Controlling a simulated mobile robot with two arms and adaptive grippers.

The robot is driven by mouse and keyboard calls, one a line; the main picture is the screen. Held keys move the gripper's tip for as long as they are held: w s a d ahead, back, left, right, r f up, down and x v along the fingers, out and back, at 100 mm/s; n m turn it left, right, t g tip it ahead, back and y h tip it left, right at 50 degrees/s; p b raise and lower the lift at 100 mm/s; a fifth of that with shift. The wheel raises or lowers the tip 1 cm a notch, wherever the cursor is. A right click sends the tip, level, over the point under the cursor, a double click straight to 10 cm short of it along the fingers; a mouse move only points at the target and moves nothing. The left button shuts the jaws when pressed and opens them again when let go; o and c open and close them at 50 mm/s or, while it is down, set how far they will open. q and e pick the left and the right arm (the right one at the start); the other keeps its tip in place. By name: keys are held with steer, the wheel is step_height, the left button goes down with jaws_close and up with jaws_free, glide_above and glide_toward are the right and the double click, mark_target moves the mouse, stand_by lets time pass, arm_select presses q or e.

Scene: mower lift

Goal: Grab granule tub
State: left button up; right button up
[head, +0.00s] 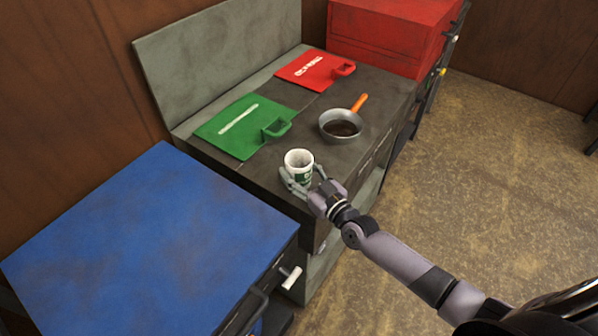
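A small white tub (299,160) with a green label, which looks like the granule tub, stands upright near the front edge of the dark bench top. Its top is open and the inside looks grey. My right gripper (300,180) reaches in from the lower right, with its fingers on either side of the tub. The fingers look very close to its wall, but I cannot tell whether they press on it. My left gripper is not in view.
A blue cabinet (150,240) stands at the left and a red one (390,35) behind. Floor is clear at right.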

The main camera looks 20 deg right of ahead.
steer(key=c, duration=0.6)
steer(key=shift+c, duration=0.2)
